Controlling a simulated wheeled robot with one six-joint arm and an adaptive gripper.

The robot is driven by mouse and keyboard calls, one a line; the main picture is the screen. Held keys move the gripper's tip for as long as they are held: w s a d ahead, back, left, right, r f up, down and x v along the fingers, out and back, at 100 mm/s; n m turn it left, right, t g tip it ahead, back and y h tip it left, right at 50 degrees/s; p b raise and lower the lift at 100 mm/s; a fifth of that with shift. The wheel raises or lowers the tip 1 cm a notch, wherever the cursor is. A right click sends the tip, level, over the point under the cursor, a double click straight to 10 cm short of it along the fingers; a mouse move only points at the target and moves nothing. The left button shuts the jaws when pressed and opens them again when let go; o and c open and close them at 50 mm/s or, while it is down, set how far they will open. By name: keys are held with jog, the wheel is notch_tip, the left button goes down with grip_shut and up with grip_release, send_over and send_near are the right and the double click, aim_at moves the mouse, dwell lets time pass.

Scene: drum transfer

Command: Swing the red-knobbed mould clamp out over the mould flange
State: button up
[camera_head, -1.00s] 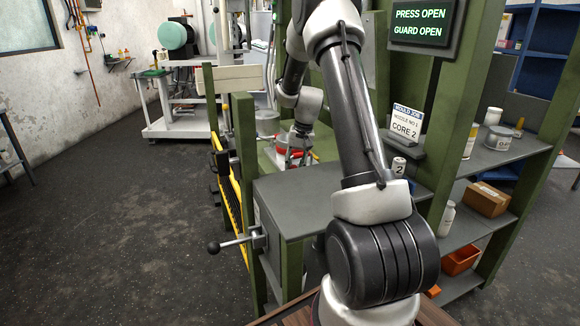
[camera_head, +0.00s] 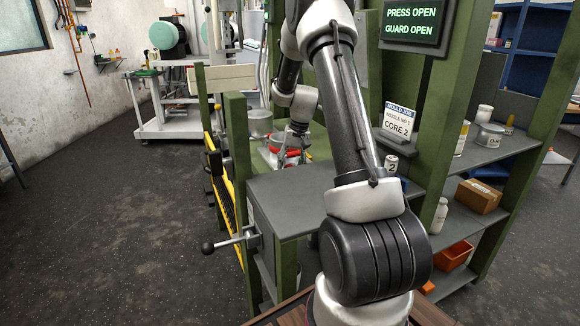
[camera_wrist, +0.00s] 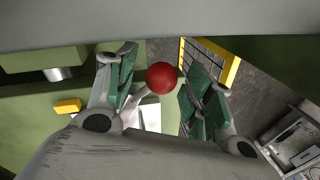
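The red ball knob of the mould clamp (camera_wrist: 161,78) shows in the wrist view, on a pale stem that runs down and left. My gripper (camera_wrist: 160,88) has its two green-padded fingers spread on either side of the knob. A gap shows at the left finger; the right finger is very close to the knob, and contact is unclear. In the head view my gripper (camera_head: 293,142) is small, beyond the grey table, among red parts (camera_head: 275,160). The mould flange cannot be told apart there; my arm and the green post hide some of that area.
Green press posts (camera_head: 237,165) and a yellow guard (camera_head: 225,190) stand left of the work area. A grey table (camera_head: 290,197) lies in front, with a black-knobbed lever (camera_head: 207,248) at its left. A sign on the right (camera_head: 412,20) reads press open, guard open.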

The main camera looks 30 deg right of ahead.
jog(key=shift+r, duration=0.1)
notch_tip(320, 180, up, 12)
jog(key=s+d, duration=0.1)
jog(key=d, duration=0.1)
jog(key=shift+f, duration=0.2)
